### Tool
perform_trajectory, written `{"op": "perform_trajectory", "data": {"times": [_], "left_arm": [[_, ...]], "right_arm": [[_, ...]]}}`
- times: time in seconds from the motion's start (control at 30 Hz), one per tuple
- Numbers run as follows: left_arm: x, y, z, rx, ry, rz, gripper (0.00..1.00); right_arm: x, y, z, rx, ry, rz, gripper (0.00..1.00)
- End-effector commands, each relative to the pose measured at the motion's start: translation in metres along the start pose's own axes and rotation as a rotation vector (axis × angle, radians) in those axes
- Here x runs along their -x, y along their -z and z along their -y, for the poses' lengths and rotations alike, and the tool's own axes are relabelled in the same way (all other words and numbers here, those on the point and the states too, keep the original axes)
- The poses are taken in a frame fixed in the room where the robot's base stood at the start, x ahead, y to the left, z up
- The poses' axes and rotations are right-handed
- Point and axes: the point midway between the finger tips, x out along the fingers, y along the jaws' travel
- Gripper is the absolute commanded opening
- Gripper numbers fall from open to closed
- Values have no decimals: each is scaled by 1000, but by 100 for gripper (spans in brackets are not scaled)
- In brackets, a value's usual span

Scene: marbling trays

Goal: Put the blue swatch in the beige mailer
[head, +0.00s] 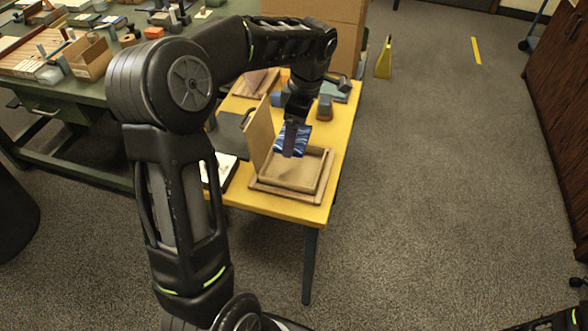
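A blue patterned swatch (302,139) hangs upright in my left gripper (290,145), whose dark finger covers part of it. The gripper appears shut on the swatch. The beige mailer (293,172) lies open on the yellow table, with its lid (260,132) standing up on the left side. The swatch is over the back part of the mailer's open tray, beside the lid. Whether its lower edge touches the mailer is hard to tell.
A large cardboard box (325,12) stands behind.

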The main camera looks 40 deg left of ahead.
Motion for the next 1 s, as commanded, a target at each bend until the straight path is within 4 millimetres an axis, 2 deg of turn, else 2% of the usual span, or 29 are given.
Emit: {"op": "perform_trajectory", "data": {"times": [0.17, 0.43, 0.83, 1.0], "left_arm": [[-13, -2, 0, -3, 3, 0, 50], [-57, -9, 1, -5, 2, 0, 50], [-65, -10, 0, -4, 0, 0, 50], [-87, -14, 1, -5, 4, 0, 50]], "right_arm": [[0, 0, 0, 0, 0, 0, 36], [0, 0, 0, 0, 0, 0, 36], [-1, 0, 0, 0, 0, 0, 36], [0, 0, 0, 0, 0, 0, 36]]}}
